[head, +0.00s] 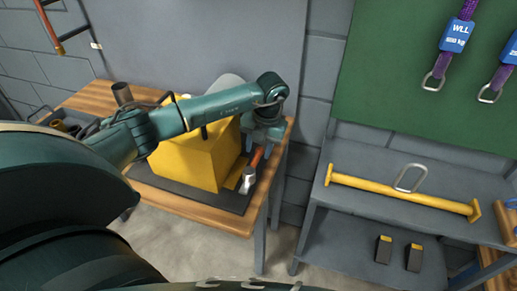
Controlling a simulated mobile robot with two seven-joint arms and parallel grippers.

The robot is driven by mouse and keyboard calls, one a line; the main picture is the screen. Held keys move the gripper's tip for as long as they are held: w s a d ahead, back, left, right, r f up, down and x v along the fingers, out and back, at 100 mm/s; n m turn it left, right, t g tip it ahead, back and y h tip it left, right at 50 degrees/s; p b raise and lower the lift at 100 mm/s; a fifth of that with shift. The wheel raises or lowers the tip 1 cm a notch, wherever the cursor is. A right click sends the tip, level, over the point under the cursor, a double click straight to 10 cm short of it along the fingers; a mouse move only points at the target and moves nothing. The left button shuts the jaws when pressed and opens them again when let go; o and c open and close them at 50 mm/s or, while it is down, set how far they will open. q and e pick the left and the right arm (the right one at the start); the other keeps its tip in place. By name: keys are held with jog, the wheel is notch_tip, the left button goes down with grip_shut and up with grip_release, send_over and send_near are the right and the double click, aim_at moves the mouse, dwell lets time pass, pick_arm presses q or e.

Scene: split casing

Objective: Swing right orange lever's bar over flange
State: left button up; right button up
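The yellow casing (195,155) stands on a dark mat on the wooden bench. At its right side an orange lever (257,157) stands tilted, with a pale metal piece (247,181) at its lower end. A yellow flange edge (233,177) shows low beside the casing. My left arm reaches across in front of the casing, and its wrist bends down at the casing's right. My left gripper (262,142) is close to the orange lever's top; its fingers are too small and covered to tell open from shut, or whether they touch it. My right gripper is not in view.
A grey shelf (345,185) to the right holds a yellow lifting bar (400,193) with a metal loop. Blue-tagged purple slings (457,35) hang on the green board (400,70). A dark cup (122,93) stands at the bench's left. A floor gap separates bench and shelf.

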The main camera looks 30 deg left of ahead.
pick_arm(q)
jog(key=shift+a+f, duration=0.1)
jog(key=shift+f, duration=0.8)
grip_shut()
